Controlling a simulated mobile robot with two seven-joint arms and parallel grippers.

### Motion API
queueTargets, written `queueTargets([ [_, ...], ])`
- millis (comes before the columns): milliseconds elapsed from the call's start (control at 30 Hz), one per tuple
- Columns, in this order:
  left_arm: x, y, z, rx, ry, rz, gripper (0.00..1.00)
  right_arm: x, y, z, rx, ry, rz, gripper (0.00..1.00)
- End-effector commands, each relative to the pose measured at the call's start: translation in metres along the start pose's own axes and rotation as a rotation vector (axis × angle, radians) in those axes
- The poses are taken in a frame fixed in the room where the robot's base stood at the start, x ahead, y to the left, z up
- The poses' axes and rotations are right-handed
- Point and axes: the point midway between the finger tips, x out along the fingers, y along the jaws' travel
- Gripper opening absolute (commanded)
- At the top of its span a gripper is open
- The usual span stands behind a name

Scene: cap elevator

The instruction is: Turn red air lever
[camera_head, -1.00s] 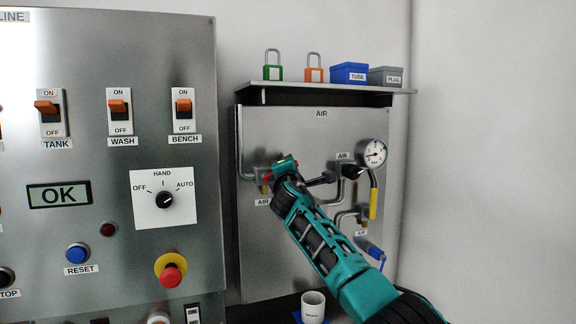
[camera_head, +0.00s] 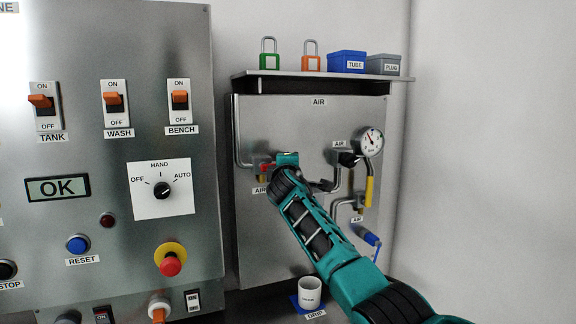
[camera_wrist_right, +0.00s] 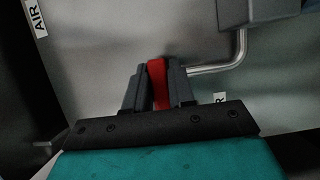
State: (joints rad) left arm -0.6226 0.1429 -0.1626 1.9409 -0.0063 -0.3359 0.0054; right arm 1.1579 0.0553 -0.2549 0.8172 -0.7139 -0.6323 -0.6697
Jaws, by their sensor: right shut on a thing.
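The red air lever (camera_head: 264,167) is on the left pipe of the metal AIR panel (camera_head: 275,235), mostly hidden behind my right gripper (camera_head: 283,164) in the head view. In the right wrist view, the red lever (camera_wrist_right: 157,86) stands between the two dark fingers of my right gripper (camera_wrist_right: 158,80), which are shut on it. The lever's pivot and far end are hard to make out. My left gripper is not in view.
A yellow lever (camera_head: 369,191), a blue lever (camera_head: 371,239) and a pressure gauge (camera_head: 369,141) sit on the panel's right. Above is a shelf (camera_head: 300,76) with padlocks and boxes. A white cup (camera_head: 309,292) stands below. A switch panel (camera_head: 105,215) is at left.

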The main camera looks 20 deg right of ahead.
Motion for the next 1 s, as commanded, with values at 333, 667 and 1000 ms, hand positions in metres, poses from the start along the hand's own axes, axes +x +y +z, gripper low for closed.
queueTargets([
  [333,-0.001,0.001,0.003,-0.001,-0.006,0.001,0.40,0.000,-0.002,0.000,0.006,0.000,-0.005,0.32],
  [667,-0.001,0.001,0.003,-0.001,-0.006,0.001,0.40,0.000,-0.001,0.000,0.003,0.000,-0.002,0.45],
  [1000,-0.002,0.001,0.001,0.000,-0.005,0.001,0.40,-0.016,0.000,0.000,0.004,0.001,0.002,0.45],
])
